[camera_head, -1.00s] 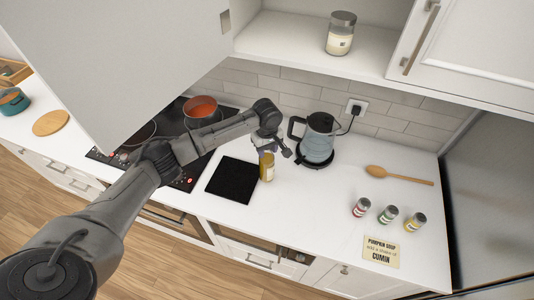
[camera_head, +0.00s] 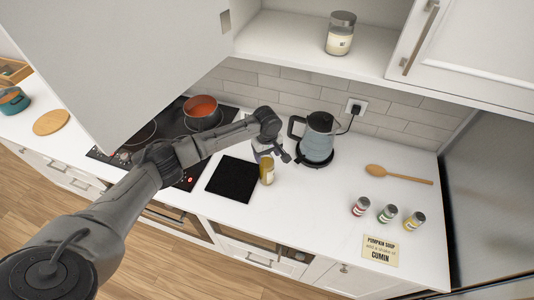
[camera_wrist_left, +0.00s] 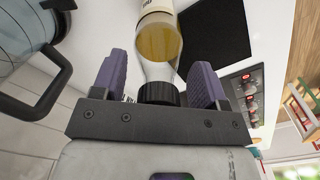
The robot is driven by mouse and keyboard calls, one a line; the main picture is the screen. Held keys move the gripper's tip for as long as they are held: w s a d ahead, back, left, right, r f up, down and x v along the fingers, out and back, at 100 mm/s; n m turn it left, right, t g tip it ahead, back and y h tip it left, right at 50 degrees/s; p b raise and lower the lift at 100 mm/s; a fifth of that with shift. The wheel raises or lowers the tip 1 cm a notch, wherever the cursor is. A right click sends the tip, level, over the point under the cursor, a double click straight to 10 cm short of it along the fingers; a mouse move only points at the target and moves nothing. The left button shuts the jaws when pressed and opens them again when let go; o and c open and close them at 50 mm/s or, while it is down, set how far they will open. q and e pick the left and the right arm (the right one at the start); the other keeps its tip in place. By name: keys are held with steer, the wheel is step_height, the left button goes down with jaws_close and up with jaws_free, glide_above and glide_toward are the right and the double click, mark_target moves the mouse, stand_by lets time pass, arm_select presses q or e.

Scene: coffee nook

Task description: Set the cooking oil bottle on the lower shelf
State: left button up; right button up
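The cooking oil bottle (camera_head: 267,174), with yellow oil and a pale label, stands upright on the white counter beside a black mat. In the left wrist view the bottle (camera_wrist_left: 159,42) lies between my fingers, its dark cap close to the palm. My left gripper (camera_head: 270,157) is above and around the bottle's top. Its purple fingers (camera_wrist_left: 160,80) are open, with a gap on each side of the neck. The open cabinet shelf (camera_head: 285,42) is above the backsplash and holds a glass jar (camera_head: 340,35). My right gripper is not in view.
A kettle (camera_head: 317,140) stands just right of the bottle. A black mat (camera_head: 232,180) lies left of it, near the hob with a red pot (camera_head: 202,112). Several spice jars (camera_head: 388,214) and a wooden spoon (camera_head: 400,175) are at right. The shelf is clear left of its jar.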

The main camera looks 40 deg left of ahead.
arm_select(q)
steer(key=shift+r, duration=0.15)
steer(key=shift+r, duration=0.35)
step_height(320, 180, up, 11)
steer(key=shift+r+b, duration=0.1)
steer(key=shift+b, duration=0.3)
steer(key=s+d+f+m+t+h, duration=0.1)
steer(key=s+d+f+m, duration=0.9)
steer(key=s+d+f, duration=0.55)
steer(key=s+d+f+m+t, duration=0.1)
steer(key=s+d+f+m, duration=0.1)
steer(key=s+d, duration=0.3)
steer(key=s+m, duration=0.1)
steer(key=s, duration=0.3)
steer(key=shift+d+m+t+h, duration=0.25)
steer(key=shift+m+t+h, duration=0.05)
steer(key=shift+m+t, duration=0.1)
steer(key=s, duration=0.3)
steer(key=s+a+r+m, duration=0.1)
steer(key=s, duration=0.2)
steer(key=s+a+m+y, duration=0.1)
steer(key=s, duration=0.2)
steer(key=shift+s+r+t, duration=0.35)
steer(key=shift+r+t, duration=0.05)
steer(key=shift+s+a+r, duration=0.15)
steer(key=shift+s+a, duration=0.1)
steer(key=shift+s, duration=0.1)
